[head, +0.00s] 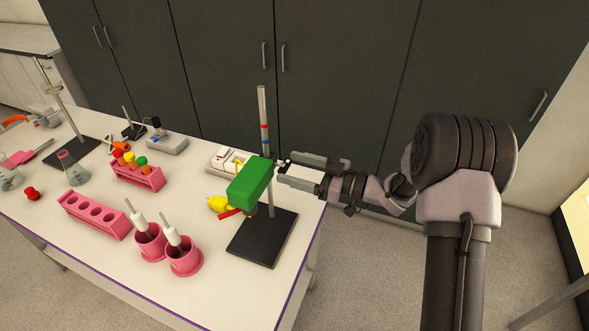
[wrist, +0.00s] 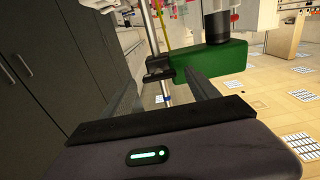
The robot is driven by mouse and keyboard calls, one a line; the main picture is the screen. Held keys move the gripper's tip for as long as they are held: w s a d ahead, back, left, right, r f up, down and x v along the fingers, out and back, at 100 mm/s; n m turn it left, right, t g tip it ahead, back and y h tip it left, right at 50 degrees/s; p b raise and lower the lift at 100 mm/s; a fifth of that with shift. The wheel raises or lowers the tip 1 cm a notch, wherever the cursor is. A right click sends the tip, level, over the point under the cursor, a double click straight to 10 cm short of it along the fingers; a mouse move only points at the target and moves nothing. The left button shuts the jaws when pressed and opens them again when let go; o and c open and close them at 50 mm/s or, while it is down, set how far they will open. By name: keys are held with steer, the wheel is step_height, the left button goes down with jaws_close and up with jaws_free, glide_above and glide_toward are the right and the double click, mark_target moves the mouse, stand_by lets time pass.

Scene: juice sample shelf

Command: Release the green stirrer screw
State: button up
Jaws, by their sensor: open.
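The green stirrer (head: 250,180) is a green box held high on a metal rod (head: 263,110) that rises from a black base plate (head: 262,240). In the wrist view the stirrer (wrist: 235,58) shows beside the rod, with a black clamp piece (wrist: 158,68) at its end. A separate screw cannot be clearly made out. My gripper (head: 284,168) is open just right of the stirrer and rod, at clamp height. In the wrist view its two fingers (wrist: 165,80) point towards the clamp, one on either side. Contact cannot be told.
A yellow and red tool (head: 222,206) lies below the stirrer. Pink cups (head: 184,262) with white-handled tools, pink racks (head: 95,215) and a white device (head: 222,160) stand to the left. Dark cabinets (head: 330,80) stand behind. The table's right edge is close to the base plate.

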steer(key=shift+a, duration=0.1)
steer(key=c, duration=1.4)
steer(key=shift+o, duration=0.2)
steer(key=shift+n, duration=0.4)
steer(key=n+b, duration=0.2)
steer(key=n, duration=0.1)
steer(key=n+b, duration=0.6)
steer(key=shift+s+f, duration=0.15)
steer(key=shift+f, duration=0.15)
steer(key=n+b, duration=0.7)
steer(key=shift+n+b, duration=0.35)
steer(key=shift+n, duration=0.05)
steer(key=shift+r+n, duration=0.15)
steer(key=shift+n, duration=0.15)
